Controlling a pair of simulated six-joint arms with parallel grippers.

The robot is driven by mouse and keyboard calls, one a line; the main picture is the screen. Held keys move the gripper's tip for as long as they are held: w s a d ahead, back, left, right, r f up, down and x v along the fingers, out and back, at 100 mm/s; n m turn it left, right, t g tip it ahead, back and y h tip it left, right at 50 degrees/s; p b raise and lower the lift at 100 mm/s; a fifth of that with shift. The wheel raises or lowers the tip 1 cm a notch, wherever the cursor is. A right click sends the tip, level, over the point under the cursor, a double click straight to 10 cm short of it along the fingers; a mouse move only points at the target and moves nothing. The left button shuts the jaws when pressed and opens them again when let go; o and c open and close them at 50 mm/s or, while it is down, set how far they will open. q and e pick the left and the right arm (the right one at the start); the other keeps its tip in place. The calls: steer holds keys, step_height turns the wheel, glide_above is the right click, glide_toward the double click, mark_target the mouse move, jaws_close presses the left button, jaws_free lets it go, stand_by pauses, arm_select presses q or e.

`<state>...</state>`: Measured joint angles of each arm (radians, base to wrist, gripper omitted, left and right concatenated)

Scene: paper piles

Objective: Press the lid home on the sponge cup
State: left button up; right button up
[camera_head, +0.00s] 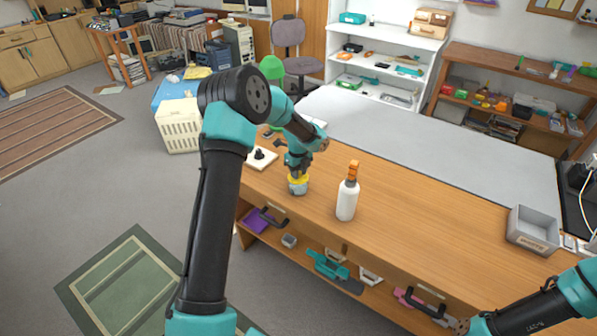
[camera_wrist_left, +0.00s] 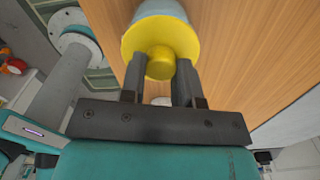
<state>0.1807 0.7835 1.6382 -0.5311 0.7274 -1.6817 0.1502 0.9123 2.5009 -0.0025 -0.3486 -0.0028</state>
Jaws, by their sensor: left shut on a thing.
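The sponge cup (camera_head: 298,189) is a small grey cup standing near the front edge of the wooden counter. The yellow lid (camera_head: 299,179) sits at its mouth; I cannot tell whether it is fully seated. My left gripper (camera_head: 298,172) points down over the cup. In the left wrist view, my left gripper (camera_wrist_left: 160,75) is shut on the round knob of the yellow lid (camera_wrist_left: 160,38), and part of the grey cup (camera_wrist_left: 160,7) shows beyond the lid's rim.
A white bottle with an orange top (camera_head: 347,200) stands right of the cup. A white board with a black knob (camera_head: 261,158) lies to its left. A grey bin (camera_head: 533,229) stands at the counter's right. The counter between bottle and bin is clear. Drawers and a shelf lie below.

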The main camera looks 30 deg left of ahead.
stand_by(0.4)
arm_select(q)
steer(key=o, duration=1)
steer(key=shift+c, duration=0.2)
steer(key=shift+o, duration=0.5)
steer(key=o, duration=0.4)
steer(key=shift+r, duration=0.15)
steer(key=shift+r, duration=3.35)
